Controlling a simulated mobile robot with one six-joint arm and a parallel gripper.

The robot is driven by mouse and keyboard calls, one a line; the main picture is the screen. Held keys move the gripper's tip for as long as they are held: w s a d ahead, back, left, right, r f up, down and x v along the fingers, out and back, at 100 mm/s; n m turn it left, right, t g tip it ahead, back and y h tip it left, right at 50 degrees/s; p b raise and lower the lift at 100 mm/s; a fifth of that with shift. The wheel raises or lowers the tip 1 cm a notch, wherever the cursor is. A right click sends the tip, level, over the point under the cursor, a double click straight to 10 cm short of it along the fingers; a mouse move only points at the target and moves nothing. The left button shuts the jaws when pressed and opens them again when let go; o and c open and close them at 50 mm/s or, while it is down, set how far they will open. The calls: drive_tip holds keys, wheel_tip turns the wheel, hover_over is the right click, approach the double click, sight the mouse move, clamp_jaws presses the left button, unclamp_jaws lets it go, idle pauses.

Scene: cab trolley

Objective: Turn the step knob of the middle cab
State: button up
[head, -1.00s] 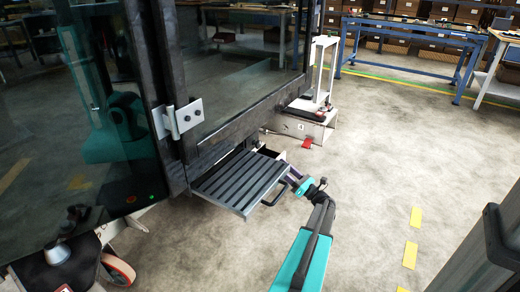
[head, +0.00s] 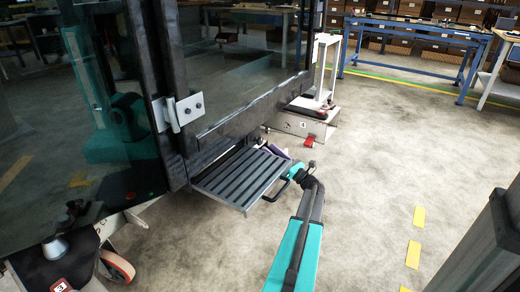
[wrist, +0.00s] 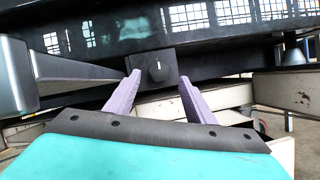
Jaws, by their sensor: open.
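The step knob (wrist: 157,70) is a round dark knob with a pale mark pointing up, on a small dark block under the cab's lower beam (wrist: 200,45) in the wrist view. My gripper (wrist: 160,88) is open, with its two purple fingers pointing at the knob, one to each side of it in the picture. I cannot tell whether either finger touches it. In the head view the dark cab (head: 245,115) has a ribbed grey step (head: 240,178) below its glass. The knob is hidden there.
The step's side arm (wrist: 75,68) and grey end (wrist: 12,80) lie close left of my gripper in the wrist view. A white trolley marked 4 (head: 300,126) stands beyond the cab. Open floor (head: 380,150) lies to the right.

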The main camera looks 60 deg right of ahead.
sight(262, 142)
drive_tip(key=shift+b+x, duration=0.7)
drive_tip(key=shift+x, duration=2.05)
drive_tip(key=shift+c, duration=0.2)
